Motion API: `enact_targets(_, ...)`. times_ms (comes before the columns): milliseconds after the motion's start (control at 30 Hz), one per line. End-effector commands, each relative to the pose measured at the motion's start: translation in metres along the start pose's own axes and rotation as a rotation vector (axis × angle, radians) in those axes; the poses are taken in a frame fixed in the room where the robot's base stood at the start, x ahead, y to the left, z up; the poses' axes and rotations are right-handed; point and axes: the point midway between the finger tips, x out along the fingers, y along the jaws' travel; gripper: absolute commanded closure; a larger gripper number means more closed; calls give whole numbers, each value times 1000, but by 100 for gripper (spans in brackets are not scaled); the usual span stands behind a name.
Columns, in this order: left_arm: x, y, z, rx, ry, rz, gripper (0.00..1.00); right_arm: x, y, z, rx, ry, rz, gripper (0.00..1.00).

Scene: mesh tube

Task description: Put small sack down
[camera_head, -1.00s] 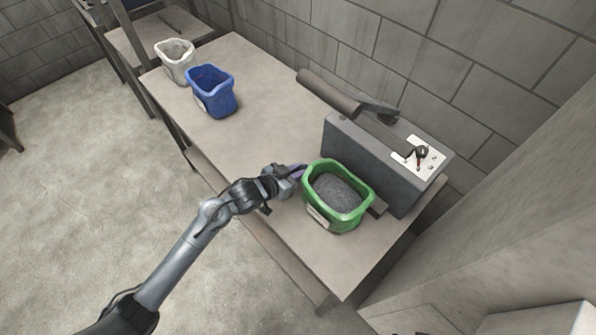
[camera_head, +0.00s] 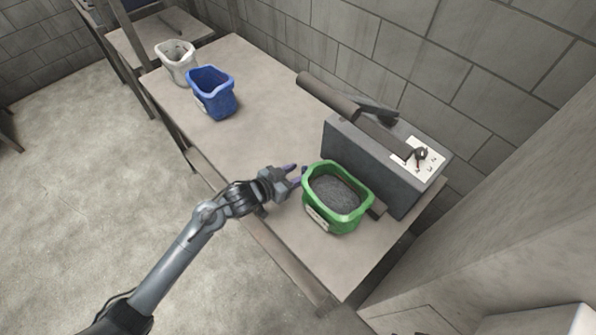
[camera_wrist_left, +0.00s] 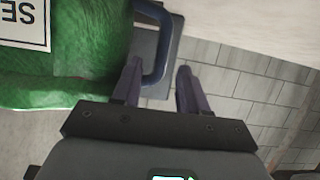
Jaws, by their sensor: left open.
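The small sack seems to be the green, open-topped one (camera_head: 320,216), filled with grey grainy material and bearing a pale label. It stands upright on the table (camera_head: 262,90), close to the grey machine. In the left wrist view the sack (camera_wrist_left: 60,70) fills the upper left, beside the parted fingers (camera_wrist_left: 158,88). I cannot tell whether a finger touches it. My right gripper is not in view.
A grey machine (camera_head: 365,165) with a dark roller (camera_head: 330,92) and a white switch panel (camera_head: 427,158) stands behind the sack. A blue sack (camera_head: 214,97) and a white sack (camera_head: 174,68) stand at the table's far left end. The table between is clear.

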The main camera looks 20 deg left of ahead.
Motion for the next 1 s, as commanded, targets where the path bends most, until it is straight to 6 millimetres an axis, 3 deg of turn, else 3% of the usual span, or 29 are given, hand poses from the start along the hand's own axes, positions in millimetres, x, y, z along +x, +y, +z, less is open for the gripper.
enact_targets(400,-76,0,-1,3,-3,0,57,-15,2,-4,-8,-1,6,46)
enact_targets(767,-105,1,1,1,-9,-9,57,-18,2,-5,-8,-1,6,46)
enact_targets(1000,-127,18,35,-7,-180,-149,57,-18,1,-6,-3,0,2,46)
